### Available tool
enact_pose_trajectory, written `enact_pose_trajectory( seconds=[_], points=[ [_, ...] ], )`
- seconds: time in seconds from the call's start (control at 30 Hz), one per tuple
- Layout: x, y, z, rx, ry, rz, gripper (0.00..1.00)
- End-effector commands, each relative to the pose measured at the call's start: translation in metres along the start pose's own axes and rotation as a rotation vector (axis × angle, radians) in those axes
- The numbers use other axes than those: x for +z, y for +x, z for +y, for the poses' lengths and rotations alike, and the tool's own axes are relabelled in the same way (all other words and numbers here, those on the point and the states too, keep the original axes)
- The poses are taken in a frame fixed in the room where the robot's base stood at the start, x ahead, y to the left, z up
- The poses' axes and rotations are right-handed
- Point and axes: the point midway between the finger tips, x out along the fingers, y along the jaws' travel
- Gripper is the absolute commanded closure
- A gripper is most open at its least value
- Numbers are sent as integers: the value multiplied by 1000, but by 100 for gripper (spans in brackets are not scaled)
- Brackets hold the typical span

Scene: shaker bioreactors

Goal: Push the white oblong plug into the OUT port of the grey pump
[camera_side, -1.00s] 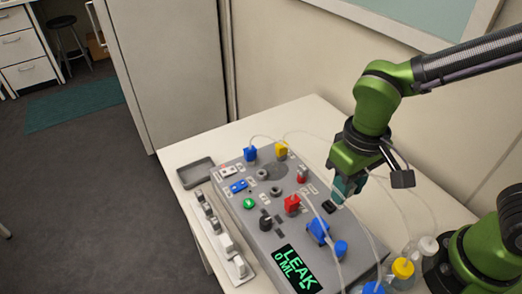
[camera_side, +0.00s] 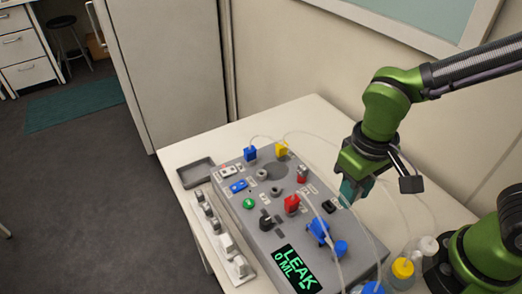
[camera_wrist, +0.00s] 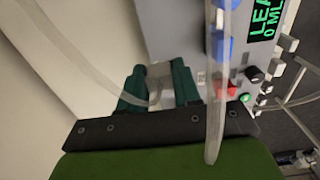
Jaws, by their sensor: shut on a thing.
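The grey pump (camera_side: 340,265) is a wide box on the table, with plugs and ports on top and a green "LEAK 0 ML" display. My gripper (camera_side: 348,194) is above the table by the pump's right edge in the side view. In the wrist view my gripper (camera_wrist: 158,82) is shut on a pale piece, apparently the white plug (camera_wrist: 158,88), with a clear tube running from it. The fingers hide much of the plug. The port labels are too small to read, so I cannot tell which port is OUT.
Blue plugs (camera_side: 319,231), a red plug (camera_side: 292,204) and a yellow plug (camera_side: 282,149) stand on the pump, some with loose clear tubes. A grey tray (camera_side: 196,173) lies at the left. Bottles with a yellow cap (camera_side: 403,268) stand at the front right.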

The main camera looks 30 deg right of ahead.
Motion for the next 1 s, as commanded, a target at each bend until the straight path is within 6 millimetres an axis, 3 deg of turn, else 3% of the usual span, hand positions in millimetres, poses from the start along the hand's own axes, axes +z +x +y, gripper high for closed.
enact_pose_trajectory(
  seconds=[0.4,0.6,0.83,1.0],
  points=[
    [-122,0,-62,1,11,0,99],
    [-163,-6,-82,1,5,2,99],
    [-179,-21,-90,1,-2,2,99],
    [-178,-17,-90,3,-9,0,99]
  ],
)
